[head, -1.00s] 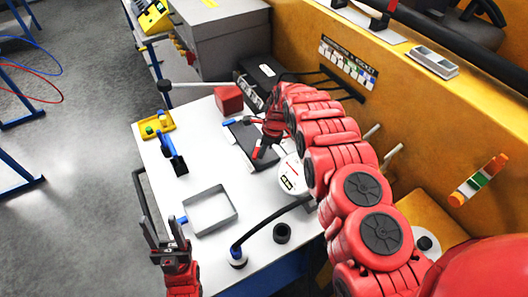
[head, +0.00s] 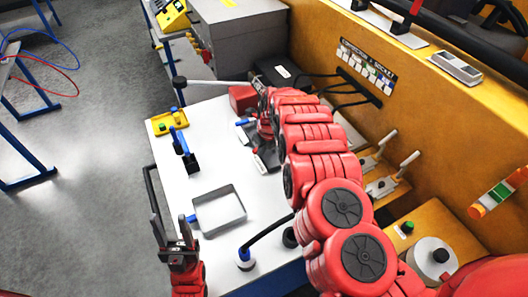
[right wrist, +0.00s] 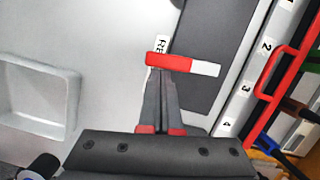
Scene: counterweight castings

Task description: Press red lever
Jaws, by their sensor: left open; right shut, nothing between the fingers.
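The red lever (right wrist: 170,62) shows in the right wrist view as a red bar with a white end. It lies across the tips of my right gripper (right wrist: 161,72), beside a white label starting with "RE" and a dark grey panel (right wrist: 218,50). The fingers are shut with nothing between them. I cannot tell whether the tips touch the lever. In the head view my right gripper (head: 264,146) is low over the dark device on the white table (head: 215,165), partly hidden by my arm. My left gripper (head: 174,234) is open and empty at the table's front left edge.
A square metal tray (head: 219,210) and a blue-handled lever (head: 183,150) stand on the table. A yellow block (head: 167,122) sits at the far left corner, a red box (head: 243,98) at the back. A yellow machine wall (head: 430,120) bounds the right.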

